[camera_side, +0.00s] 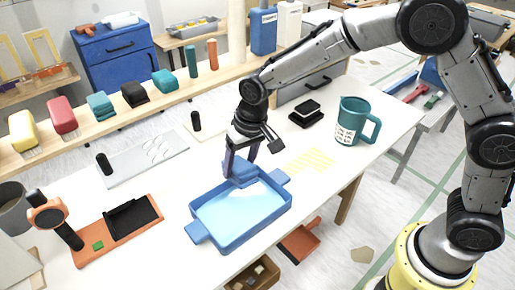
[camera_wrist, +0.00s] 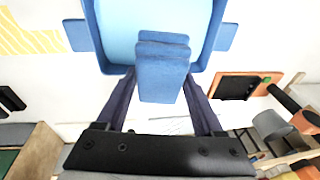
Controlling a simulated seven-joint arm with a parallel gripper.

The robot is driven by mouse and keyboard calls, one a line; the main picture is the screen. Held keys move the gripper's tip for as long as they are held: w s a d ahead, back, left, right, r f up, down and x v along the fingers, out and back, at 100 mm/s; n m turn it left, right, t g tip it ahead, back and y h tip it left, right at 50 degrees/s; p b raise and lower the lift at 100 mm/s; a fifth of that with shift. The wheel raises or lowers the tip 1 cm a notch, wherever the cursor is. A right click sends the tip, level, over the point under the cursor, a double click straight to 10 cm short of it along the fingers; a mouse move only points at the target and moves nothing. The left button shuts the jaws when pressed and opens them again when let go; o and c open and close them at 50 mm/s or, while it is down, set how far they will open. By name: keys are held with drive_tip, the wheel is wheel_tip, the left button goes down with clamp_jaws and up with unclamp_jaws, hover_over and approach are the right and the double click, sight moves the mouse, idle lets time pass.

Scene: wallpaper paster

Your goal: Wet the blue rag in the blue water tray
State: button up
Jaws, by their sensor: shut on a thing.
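The blue rag (camera_side: 240,171) is a folded, thick pad held in my gripper (camera_side: 240,160). In the wrist view the rag (camera_wrist: 162,76) sits between the two dark fingers of my gripper (camera_wrist: 160,88), which is shut on it. The blue water tray (camera_side: 258,226) lies on the white table with pale blue water inside and a handle at each end. The rag is at the tray's far side in the side view, overlapping the far rim. The wrist view shows it across the tray wall (camera_wrist: 92,22), partly over the water. Whether it touches the water is unclear.
A teal measuring jug (camera_side: 352,122) and a black-and-white block (camera_side: 307,112) stand right of the tray. Yellow strips (camera_side: 309,160) lie nearby. A grey plate (camera_side: 140,163) lies behind. A shelf holds several coloured blocks.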

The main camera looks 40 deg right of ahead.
drive_tip(key=shift+s+a+f, duration=0.1)
drive_tip(key=shift+a+f, duration=0.15)
drive_tip(key=shift+f, duration=4.35)
drive_tip(key=shift+f, duration=0.6)
drive_tip(key=shift+f, duration=0.6)
drive_tip(key=shift+r, duration=3.8)
drive_tip(key=shift+r, duration=0.1)
drive_tip(key=shift+r, duration=1.9)
